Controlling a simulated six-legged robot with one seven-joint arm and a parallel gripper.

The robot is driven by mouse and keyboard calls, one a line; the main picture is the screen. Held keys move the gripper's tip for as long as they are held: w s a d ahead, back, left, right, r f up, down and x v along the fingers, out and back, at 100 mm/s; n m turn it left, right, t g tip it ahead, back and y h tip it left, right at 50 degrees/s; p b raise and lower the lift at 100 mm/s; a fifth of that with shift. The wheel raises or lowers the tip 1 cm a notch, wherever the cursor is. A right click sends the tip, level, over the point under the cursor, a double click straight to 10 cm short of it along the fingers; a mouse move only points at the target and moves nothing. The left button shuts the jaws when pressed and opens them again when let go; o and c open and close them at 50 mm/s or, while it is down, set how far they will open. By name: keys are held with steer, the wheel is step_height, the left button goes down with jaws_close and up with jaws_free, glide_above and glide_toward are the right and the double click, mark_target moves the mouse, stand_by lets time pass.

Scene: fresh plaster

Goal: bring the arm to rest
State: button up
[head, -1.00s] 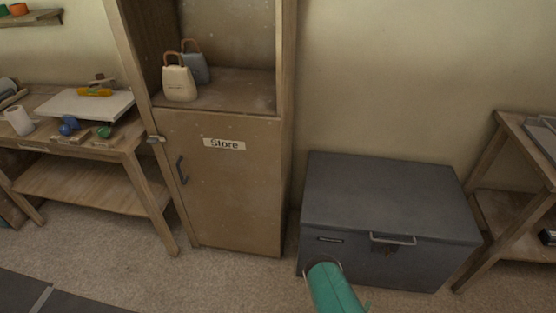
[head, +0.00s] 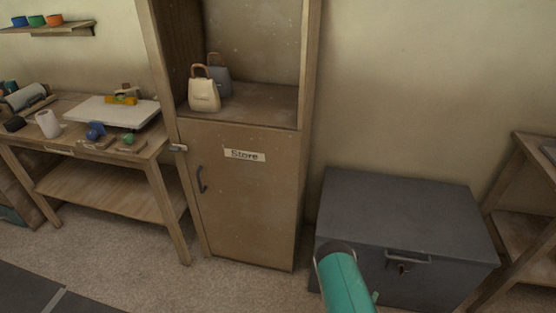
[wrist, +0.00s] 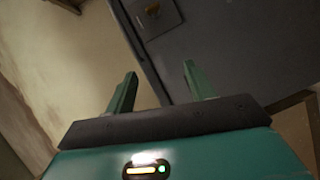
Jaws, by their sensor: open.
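My gripper (wrist: 155,88) shows in the wrist view with its two green fingers spread apart and nothing between them. Beyond the fingers lie the pale wall and the dark grey chest (wrist: 215,45), seen at a tilt. In the head view my green arm (head: 345,282) reaches up from the bottom edge, in front of the left part of the grey chest (head: 410,215). The gripper itself cannot be made out in the head view. The chest's lid is shut.
A wooden cupboard (head: 245,205) labelled Store stands left of the chest, door shut, with two bags (head: 204,92) on its open shelf. A workbench (head: 95,165) with tools stands at left. A wooden stand (head: 515,215) is at right. Carpet lies in front.

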steer(key=w+a+r+m+g+y, duration=0.1)
steer(key=w+a+r+m+y, duration=0.15)
steer(key=w+r, duration=0.6)
steer(key=w+a+r+m+g+y, duration=0.1)
steer(key=w+a+r+m+y, duration=0.15)
steer(key=w+r, duration=0.6)
steer(key=w+a+r+m+y, duration=0.15)
steer(key=a+r, duration=0.25)
steer(key=r, duration=0.6)
steer(key=a+r+y, duration=0.2)
steer(key=a+r, duration=0.2)
steer(key=r, duration=0.6)
steer(key=s+a+r+g+y, duration=0.1)
steer(key=s+a+r, duration=0.2)
steer(key=s+r, duration=0.45)
steer(key=s+a+r+g+y, duration=0.15)
steer(key=s+a+r, duration=0.3)
steer(key=r, duration=0.55)
steer(key=s+r+g, duration=0.1)
steer(key=s+r, duration=0.2)
steer(key=s, duration=0.8)
steer(key=s+r+g, duration=0.1)
steer(key=s+r, duration=0.3)
steer(key=s, duration=0.7)
steer(key=shift+s+a, duration=0.25)
steer(key=shift+r+m, duration=0.1)
steer(key=shift+m, duration=0.15)
